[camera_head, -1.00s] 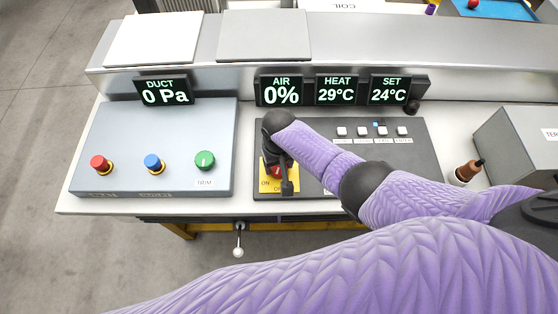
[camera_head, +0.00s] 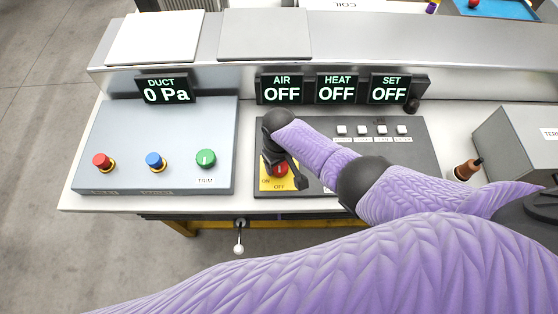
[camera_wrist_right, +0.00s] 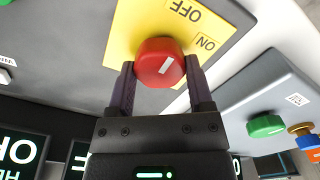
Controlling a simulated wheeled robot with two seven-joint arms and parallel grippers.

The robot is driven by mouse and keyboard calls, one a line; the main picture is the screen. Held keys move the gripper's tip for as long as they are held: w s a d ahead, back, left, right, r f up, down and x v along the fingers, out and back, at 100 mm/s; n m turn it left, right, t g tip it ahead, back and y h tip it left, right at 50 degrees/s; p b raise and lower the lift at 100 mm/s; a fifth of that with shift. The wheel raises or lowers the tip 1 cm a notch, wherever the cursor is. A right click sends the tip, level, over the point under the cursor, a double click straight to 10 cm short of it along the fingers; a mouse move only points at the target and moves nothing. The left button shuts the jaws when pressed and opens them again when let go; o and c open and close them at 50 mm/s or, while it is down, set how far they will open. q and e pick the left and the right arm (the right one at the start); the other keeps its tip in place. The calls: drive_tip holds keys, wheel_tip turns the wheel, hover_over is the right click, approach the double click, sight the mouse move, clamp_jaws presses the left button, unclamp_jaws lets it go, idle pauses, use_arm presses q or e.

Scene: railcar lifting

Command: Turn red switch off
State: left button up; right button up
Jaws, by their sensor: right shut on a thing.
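The red switch (camera_head: 281,170) sits on a yellow plate (camera_head: 279,185) marked ON and OFF on the dark control panel. The displays for AIR (camera_head: 281,90), HEAT (camera_head: 336,89) and SET (camera_head: 388,89) read OFF. My left gripper is not in view.
A grey box at left carries a red button (camera_head: 101,160), a blue button (camera_head: 154,161) and a green knob (camera_head: 205,158). The DUCT display (camera_head: 165,91) reads 0 Pa. Several small white buttons (camera_head: 362,131) sit behind my right arm.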

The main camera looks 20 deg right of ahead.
drive_tip(key=o, duration=1.2)
drive_tip(key=shift+c, duration=0.2)
drive_tip(key=shift+o, duration=0.5)
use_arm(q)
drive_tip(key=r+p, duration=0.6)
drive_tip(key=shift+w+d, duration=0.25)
use_arm(e)
wheel_tip(320, 180, up, 10)
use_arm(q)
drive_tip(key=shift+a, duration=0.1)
